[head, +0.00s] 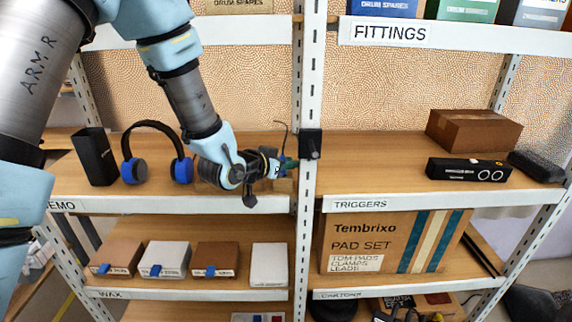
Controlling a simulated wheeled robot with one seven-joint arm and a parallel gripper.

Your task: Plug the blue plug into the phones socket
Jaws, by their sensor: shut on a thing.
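My gripper (276,165) is over the upper left shelf, close to the middle post, pointing right. It is shut on a small blue-green piece (290,163), which looks like the blue plug. A thin dark cable (284,132) curves up above it. The plug's tip is too small to make out. A small black box (310,144) is fixed on the middle post, just right of the gripper. I cannot read a phones label or make out a socket on it. The plug looks apart from the box, but the gap is hard to judge.
Headphones with blue cups (181,170) and a black stand-like box (94,157) are left of my gripper. On the right shelf are a black device with two rings (467,170) and a brown carton (473,131). The middle post (307,230) and shelf edges are close to my arm.

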